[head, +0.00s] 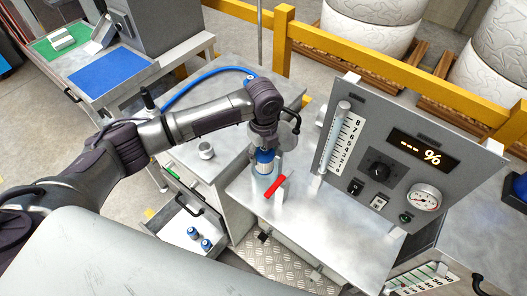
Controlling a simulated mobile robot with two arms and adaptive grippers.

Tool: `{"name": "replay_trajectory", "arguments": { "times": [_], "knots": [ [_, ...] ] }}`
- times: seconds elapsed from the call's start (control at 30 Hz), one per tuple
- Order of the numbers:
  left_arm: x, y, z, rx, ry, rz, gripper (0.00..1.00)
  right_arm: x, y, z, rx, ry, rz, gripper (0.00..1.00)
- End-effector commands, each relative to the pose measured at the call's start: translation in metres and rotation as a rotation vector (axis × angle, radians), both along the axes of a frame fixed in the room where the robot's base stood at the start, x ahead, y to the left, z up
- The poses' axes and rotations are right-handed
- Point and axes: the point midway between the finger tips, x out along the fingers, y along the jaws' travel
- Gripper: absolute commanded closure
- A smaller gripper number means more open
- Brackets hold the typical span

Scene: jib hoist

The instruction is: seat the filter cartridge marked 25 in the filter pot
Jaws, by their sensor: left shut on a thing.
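My left gripper (264,142) reaches in from the left and points down over the steel bench. It is shut on a blue and white filter cartridge (265,158), upright. Any number on the cartridge is too small to read. The clear filter pot (264,181) stands on the bench at the cartridge's lower end. I cannot tell how deep the cartridge sits in it. A red lever (275,187) is close to the pot's right side. Two more blue and white cartridges (193,232) stand in the open drawer at lower left. My right gripper is out of view.
A grey panel (330,185) with gauge, knob and display reading "--- %" rises right of the pot. A small grey cup-like part (206,150) sits on the bench to the left. A blue hose (200,80) runs behind my arm. Bench front is clear.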

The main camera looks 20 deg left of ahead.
Motion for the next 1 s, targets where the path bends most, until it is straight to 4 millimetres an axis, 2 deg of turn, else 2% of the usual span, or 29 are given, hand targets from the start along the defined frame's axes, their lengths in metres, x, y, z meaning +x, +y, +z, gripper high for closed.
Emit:
{"name": "replay_trajectory", "arguments": {
  "times": [0.47,1.0],
  "knots": [
    [0.0,0.0,-0.001,0.0,0.0,0.0,0.8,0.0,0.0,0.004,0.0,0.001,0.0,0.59],
    [0.0,0.0,-0.02,0.0,0.0,0.0,0.8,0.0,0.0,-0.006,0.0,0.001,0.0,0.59]
  ]
}}
